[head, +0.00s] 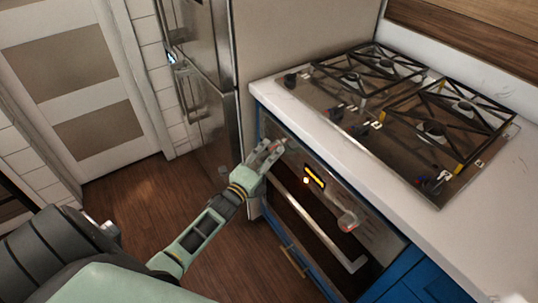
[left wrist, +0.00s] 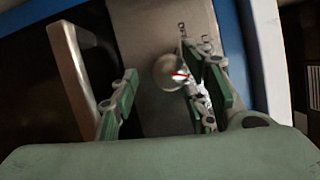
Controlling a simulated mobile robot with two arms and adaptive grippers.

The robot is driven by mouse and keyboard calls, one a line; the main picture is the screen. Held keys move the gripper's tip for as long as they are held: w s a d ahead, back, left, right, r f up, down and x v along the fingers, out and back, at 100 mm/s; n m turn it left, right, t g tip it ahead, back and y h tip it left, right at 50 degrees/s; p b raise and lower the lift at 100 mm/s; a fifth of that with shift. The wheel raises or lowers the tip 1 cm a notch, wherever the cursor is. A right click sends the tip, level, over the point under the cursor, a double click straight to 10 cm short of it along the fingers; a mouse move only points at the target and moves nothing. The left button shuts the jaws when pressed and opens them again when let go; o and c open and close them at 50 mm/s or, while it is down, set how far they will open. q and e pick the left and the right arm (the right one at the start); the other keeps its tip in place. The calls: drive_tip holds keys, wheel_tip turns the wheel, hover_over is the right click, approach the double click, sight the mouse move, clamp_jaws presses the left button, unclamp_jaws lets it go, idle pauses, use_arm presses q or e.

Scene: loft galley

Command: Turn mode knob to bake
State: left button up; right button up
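The oven (head: 330,228) is built into blue cabinetry below the counter. Its front panel carries a round metal knob (head: 347,220) right of a lit orange display. Another round metal knob with a red mark (left wrist: 168,72) shows in the left wrist view, with small dark markings beside it on the panel. My left gripper (head: 268,151) is at the panel's left end, hiding that part in the head view. In the left wrist view the fingers of my left gripper (left wrist: 160,66) are apart, with the knob between them, nearer the right finger. Contact cannot be told. My right gripper is not seen.
The oven handle (head: 318,228) runs below the panel; it also shows close to the left finger in the wrist view (left wrist: 78,72). A gas cooktop (head: 400,112) sits in the white counter (head: 375,172). A steel fridge (head: 208,85) stands at the left.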

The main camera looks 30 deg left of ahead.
use_arm(q)
drive_tip(key=shift+d+r, duration=0.1)
drive_tip(key=shift+d, duration=0.05)
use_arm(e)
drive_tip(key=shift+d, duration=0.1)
use_arm(q)
drive_tip(key=s, duration=1.2)
drive_tip(key=shift+f, duration=0.35)
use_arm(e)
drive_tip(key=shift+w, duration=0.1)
